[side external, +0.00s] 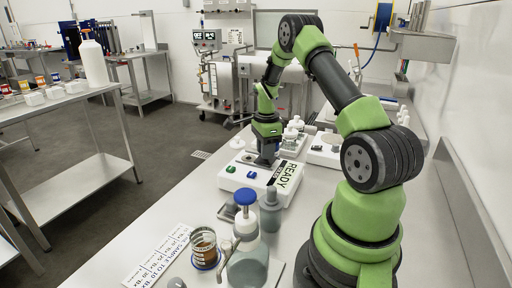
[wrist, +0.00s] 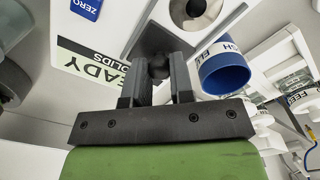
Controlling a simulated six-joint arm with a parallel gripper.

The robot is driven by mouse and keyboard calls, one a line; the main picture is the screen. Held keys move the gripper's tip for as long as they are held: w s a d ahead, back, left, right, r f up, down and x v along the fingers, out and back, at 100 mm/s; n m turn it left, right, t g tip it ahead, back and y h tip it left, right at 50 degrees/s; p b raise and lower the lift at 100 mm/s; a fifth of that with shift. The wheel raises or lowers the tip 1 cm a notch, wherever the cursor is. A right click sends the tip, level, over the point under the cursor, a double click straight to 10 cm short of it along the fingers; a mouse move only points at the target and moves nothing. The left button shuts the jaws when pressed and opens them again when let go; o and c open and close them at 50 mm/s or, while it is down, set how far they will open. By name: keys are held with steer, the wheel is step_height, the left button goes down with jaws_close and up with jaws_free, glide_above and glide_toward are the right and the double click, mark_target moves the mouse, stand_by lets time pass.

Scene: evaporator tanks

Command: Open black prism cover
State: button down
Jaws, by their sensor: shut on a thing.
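The black prism cover (wrist: 160,40) shows in the wrist view as a dark plate with a round black knob (wrist: 158,66). My gripper (wrist: 158,78) is shut on this knob, with one finger at each side. The cover belongs to the white instrument (side external: 243,186), which has a READY label, a green button and a blue button. In the side external view my gripper (side external: 265,156) points down at the back part of the instrument. The gripper hides most of the cover there, and I cannot tell whether the cover is raised.
A blue cup (wrist: 224,74) with a label stands close to the right finger in the wrist view. In front of the instrument are a blue-topped bottle (side external: 246,245), a grey bottle (side external: 270,212) and a brown sample jar (side external: 205,250).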

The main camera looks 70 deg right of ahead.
steer(key=shift+s, duration=0.15)
steer(key=c, duration=1)
jaws_free()
steer(key=shift+o, duration=0.2)
steer(key=shift+r, duration=0.1)
step_height(320, 180, up, 10)
